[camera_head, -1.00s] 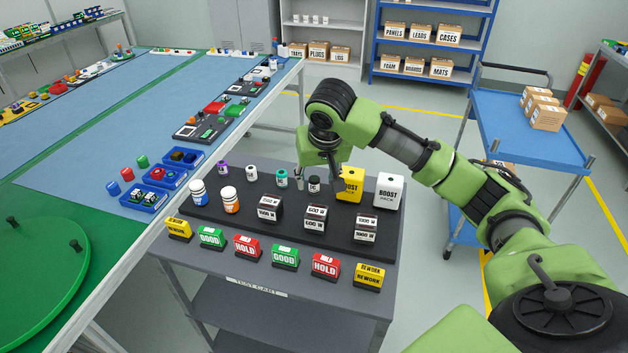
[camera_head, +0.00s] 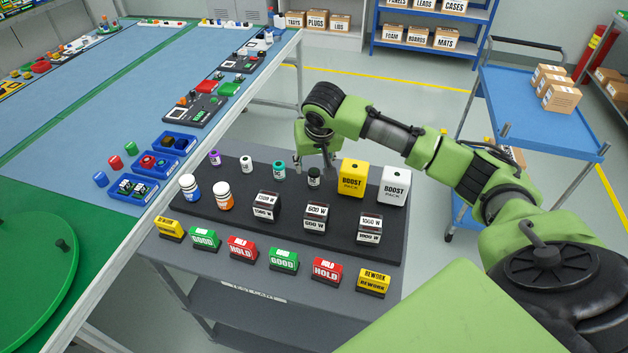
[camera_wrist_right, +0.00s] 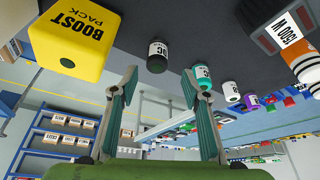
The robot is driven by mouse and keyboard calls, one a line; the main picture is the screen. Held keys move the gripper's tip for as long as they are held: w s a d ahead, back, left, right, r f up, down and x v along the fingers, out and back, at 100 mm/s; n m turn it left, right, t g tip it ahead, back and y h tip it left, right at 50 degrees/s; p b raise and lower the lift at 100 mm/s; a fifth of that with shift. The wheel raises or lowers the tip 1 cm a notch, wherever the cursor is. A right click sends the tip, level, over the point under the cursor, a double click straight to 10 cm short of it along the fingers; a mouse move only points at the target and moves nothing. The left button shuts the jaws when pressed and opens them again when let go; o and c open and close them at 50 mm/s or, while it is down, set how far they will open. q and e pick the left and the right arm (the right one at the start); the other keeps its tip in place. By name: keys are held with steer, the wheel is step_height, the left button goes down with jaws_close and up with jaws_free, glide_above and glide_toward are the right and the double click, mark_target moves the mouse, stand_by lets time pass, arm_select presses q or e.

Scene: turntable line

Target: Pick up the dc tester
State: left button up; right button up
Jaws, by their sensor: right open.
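Small labelled bottle-shaped testers stand in a row at the back of the dark board. The black one (camera_head: 314,177) has a white label that seems to read DC in the wrist view (camera_wrist_right: 157,57). A teal one (camera_head: 279,169) stands to its left, its label hard to read. The teal one (camera_wrist_right: 202,76) is partly behind one finger. My left gripper is out of view.
Yellow (camera_head: 352,178) and white (camera_head: 394,186) boost packs stand right of the black tester. White-capped bottles (camera_head: 224,196) and dark wattage blocks (camera_head: 316,217) stand in front. Status blocks (camera_head: 283,260) line the cart's front. A blue trolley (camera_head: 540,110) stands right.

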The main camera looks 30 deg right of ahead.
mark_target(314, 172)
steer(key=shift+w+d+f, duration=0.1)
steer(key=shift+w+f, duration=0.05)
steer(key=shift+f, duration=0.2)
steer(key=p+x, duration=0.1)
steer(key=x, duration=0.3)
steer(key=shift+s+d+p, duration=0.15)
steer(key=shift+s+p, duration=0.1)
steer(key=shift+p, duration=0.1)
steer(key=shift+w+d+f, duration=0.1)
steer(key=shift+w+f, duration=0.1)
steer(key=shift+f, duration=0.3)
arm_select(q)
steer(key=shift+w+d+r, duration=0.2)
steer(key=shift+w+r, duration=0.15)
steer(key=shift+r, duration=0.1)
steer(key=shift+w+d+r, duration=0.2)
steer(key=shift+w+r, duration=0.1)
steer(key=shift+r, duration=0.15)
arm_select(e)
jaws_close()
